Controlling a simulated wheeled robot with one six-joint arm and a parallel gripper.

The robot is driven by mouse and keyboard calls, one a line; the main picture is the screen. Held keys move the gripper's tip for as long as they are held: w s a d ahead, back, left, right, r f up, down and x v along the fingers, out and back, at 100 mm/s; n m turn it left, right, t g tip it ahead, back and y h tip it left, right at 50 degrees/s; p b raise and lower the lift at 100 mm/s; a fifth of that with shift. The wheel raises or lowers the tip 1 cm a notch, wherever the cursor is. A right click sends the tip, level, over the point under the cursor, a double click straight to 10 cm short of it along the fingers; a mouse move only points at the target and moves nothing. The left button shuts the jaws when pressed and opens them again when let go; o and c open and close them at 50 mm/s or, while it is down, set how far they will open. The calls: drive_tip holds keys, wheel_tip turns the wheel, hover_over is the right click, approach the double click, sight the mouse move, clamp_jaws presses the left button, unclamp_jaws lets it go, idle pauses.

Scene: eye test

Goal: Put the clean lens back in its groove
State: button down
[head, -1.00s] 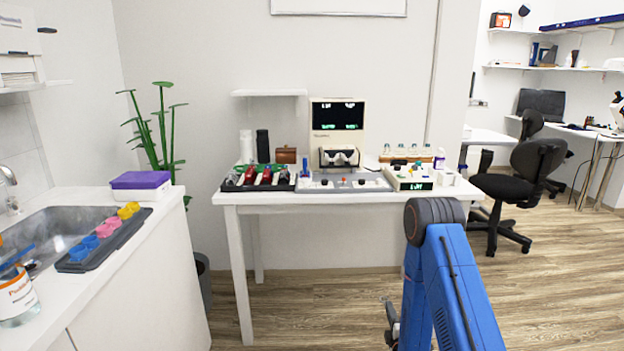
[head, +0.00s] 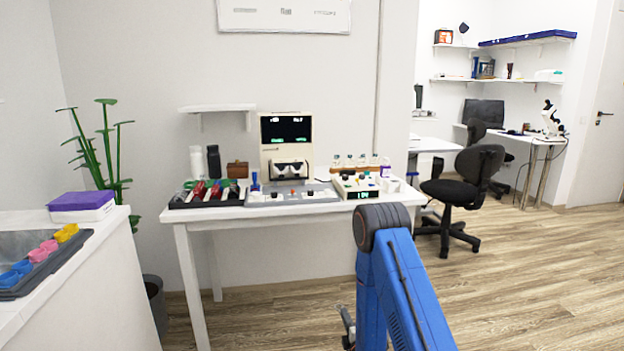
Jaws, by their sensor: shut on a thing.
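My blue arm rises in front of the table's right end. Beside it at the bottom edge shows a small grey part of my gripper (head: 347,328). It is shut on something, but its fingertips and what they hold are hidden. A dark tray (head: 205,204) with red, green and dark rows stands on the left of the white table (head: 290,213); it is too small to make out single lenses or an empty groove. A beige instrument with a black screen (head: 286,130) stands at the table's middle back. I cannot make out the clean lens.
A grey control panel (head: 292,199) and a small device with a green display (head: 362,194) stand right of the tray. At left are a purple-lidded box (head: 82,201) and a rack with coloured cups (head: 48,262). A black chair (head: 455,195) stands right. The floor between is open.

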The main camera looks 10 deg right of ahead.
drive_tip(key=w+a+r+n+g+y, duration=0.1)
drive_tip(key=w+a+r+n+g, duration=0.25)
drive_tip(key=w, duration=0.55)
drive_tip(key=a+r+g, duration=0.2)
drive_tip(key=a+r, duration=0.1)
drive_tip(key=r, duration=0.4)
drive_tip(key=w+a+r+g, duration=0.1)
drive_tip(key=a+r+g, duration=0.2)
drive_tip(key=r, duration=0.4)
drive_tip(key=shift+w+r+n, duration=0.2)
drive_tip(key=shift+r+n, duration=0.15)
drive_tip(key=shift+n, duration=0.1)
drive_tip(key=shift+s+a+r+g, duration=0.1)
drive_tip(key=shift+a+r+g, duration=0.1)
drive_tip(key=shift+g, duration=0.15)
